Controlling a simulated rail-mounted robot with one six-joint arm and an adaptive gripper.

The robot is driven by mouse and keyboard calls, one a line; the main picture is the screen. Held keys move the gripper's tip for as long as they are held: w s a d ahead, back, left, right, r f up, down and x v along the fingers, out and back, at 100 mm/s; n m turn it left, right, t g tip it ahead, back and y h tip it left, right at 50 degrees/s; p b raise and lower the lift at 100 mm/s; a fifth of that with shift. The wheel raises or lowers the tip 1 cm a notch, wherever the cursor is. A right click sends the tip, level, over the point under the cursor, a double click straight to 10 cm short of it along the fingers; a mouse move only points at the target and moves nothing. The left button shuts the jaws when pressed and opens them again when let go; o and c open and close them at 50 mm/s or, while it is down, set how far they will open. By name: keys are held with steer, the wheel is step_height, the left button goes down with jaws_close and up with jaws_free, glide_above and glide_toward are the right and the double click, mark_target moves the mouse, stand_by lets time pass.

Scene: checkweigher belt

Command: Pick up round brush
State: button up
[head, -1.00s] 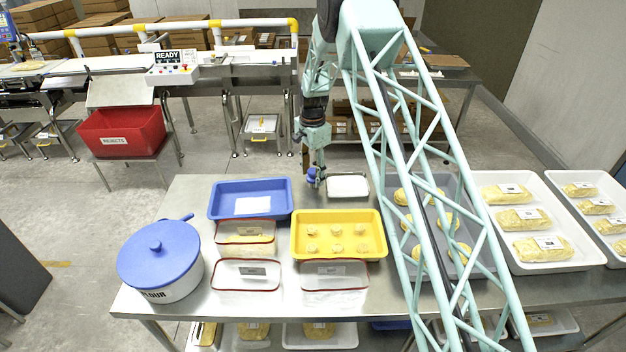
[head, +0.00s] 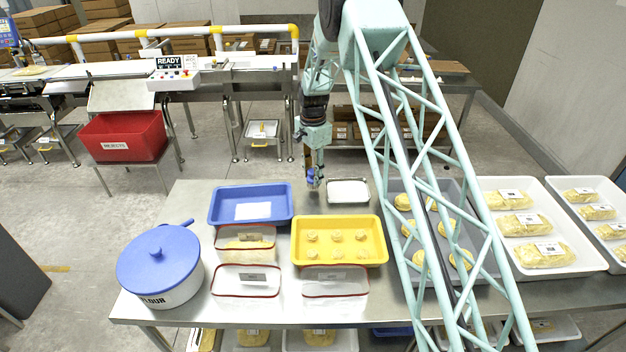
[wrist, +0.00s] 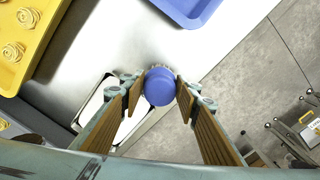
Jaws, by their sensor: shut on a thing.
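The round brush shows its blue round top in the wrist view (wrist: 160,86), between the tips of my two fingers. In the head view the brush (head: 310,178) is a small blue shape at the table's far edge, mostly covered by the fingers. My gripper (head: 314,181) points down there, just left of a small metal tray. In the wrist view my gripper (wrist: 160,90) is shut on the brush, with a pad touching each side. The brush's lower part is hidden, so I cannot tell if it touches the table.
A small metal tray (head: 347,191) with white contents stands close to my gripper's right. A blue tray (head: 222,218) and a yellow tray (head: 322,263) with dough pieces lie nearer. A lidded flour pot (head: 160,265) stands front left. Bare steel table (head: 195,192) shows at the back left.

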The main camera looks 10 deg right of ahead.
steer(key=shift+r, duration=3.75)
steer(key=o, duration=0.4)
steer(key=shift+c, duration=1.3)
